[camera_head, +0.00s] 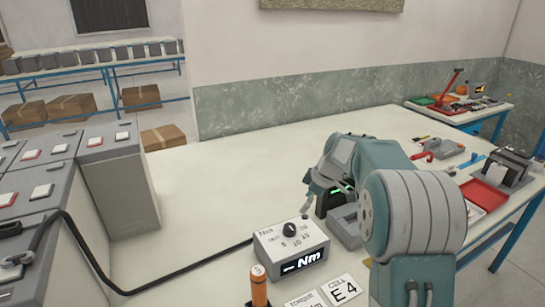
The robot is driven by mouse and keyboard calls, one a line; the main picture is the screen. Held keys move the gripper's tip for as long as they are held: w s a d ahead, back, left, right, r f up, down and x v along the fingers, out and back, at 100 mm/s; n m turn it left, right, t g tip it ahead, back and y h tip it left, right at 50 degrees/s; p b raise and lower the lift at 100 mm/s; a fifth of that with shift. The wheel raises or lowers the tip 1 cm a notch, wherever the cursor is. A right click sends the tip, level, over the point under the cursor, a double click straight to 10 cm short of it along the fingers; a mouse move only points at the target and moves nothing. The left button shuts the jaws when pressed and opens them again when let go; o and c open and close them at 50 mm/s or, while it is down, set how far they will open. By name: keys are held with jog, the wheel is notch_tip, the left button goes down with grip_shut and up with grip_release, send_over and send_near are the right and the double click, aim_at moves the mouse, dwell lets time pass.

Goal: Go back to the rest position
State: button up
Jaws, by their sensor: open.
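My arm rises from the lower right, and its big grey-and-teal joint hides part of the table. My gripper (319,200) is at the arm's far end, pointing down over the white table (215,190). It is open, and I see nothing held in it. Just below and beside it stands a dark device with a small green light (335,191), next to a grey holder (345,226). I cannot tell whether the gripper touches the device.
A torque box reading "Nm" (291,249) stands in front, its black cable (180,265) running left to grey battery blocks (120,180). An orange-handled tool (259,287) and an "E4" card (343,290) are near. A red tray (482,194) is right. The table's middle is clear.

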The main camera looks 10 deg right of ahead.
jog(key=s+a+r+m+t+h, duration=0.1)
jog(key=s+a+r+m, duration=0.15)
jog(key=s+r, duration=0.4)
jog(key=s+a+r+m+h, duration=0.1)
jog(key=s+r+m, duration=0.2)
jog(key=s, duration=0.7)
jog(key=s+f+m+t+h, duration=0.2)
jog(key=s+m, duration=0.5)
jog(key=s, duration=1.1)
jog(key=shift+a+t, duration=0.3)
jog(key=shift+a, duration=0.05)
